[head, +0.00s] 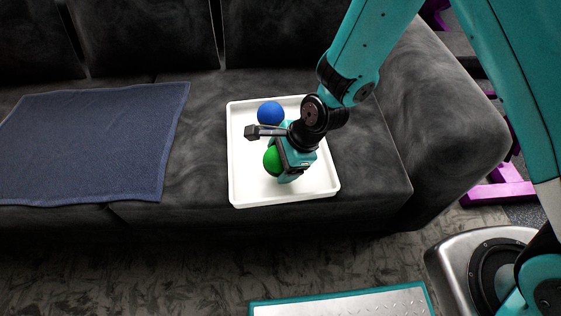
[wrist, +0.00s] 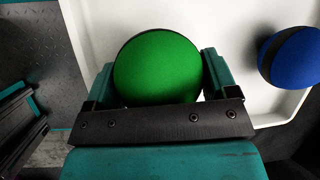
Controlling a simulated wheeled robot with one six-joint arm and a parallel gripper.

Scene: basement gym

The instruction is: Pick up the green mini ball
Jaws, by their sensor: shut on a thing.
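The green mini ball (head: 271,160) is over the front part of a white tray (head: 236,178) on the dark sofa. In the wrist view the green ball (wrist: 157,68) sits between the two teal fingers of my gripper (wrist: 160,82). My gripper (head: 283,163) is shut on the ball, and in the head view it hides the ball's right side. I cannot tell whether the ball still touches the tray.
A blue ball (head: 270,112) lies in the tray behind my gripper, and it also shows at the right of the wrist view (wrist: 293,56). A navy towel (head: 90,140) lies on the sofa to the left. The sofa's armrest (head: 440,110) rises to the right.

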